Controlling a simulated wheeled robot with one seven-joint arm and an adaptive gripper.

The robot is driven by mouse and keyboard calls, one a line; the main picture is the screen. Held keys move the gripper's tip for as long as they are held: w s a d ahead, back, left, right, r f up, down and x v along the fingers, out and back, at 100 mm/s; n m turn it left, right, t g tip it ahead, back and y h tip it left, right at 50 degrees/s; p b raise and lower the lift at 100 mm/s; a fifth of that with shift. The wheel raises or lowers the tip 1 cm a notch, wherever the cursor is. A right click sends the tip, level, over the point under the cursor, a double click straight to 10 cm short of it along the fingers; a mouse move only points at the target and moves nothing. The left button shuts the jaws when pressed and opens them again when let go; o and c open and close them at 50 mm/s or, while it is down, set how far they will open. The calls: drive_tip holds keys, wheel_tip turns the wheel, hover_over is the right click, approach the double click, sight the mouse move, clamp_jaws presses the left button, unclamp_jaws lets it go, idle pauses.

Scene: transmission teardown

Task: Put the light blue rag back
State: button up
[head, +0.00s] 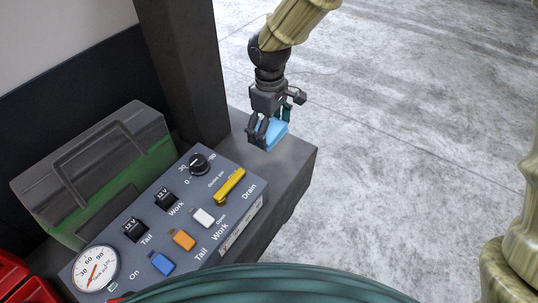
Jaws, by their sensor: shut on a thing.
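The light blue rag (275,134) is a small folded block at the far right end of the dark grey bench (296,160). My gripper (269,132) points down over that bench end, with its fingers shut on the rag. The rag is at or just above the bench top; I cannot tell whether it touches. Part of the rag is hidden behind the fingers.
A control panel (222,238) with switches, a yellow handle (230,187) and a gauge (95,272) stands left of the rag. A green and grey toolbox (95,165) is behind it. A dark post (182,70) rises close by. Bare concrete floor lies right.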

hover_over(270, 159)
wheel_tip(270, 159, down, 5)
drive_tip(key=shift+f+b, duration=0.15)
drive_tip(key=shift+b, duration=0.25)
drive_tip(key=shift+f+b, duration=0.3)
drive_tip(key=shift+f, duration=1.8)
drive_tip(key=o, duration=0.7)
wheel_tip(270, 159, up, 12)
drive_tip(key=shift+r+p, duration=0.1)
drive_tip(key=shift+p, duration=0.8)
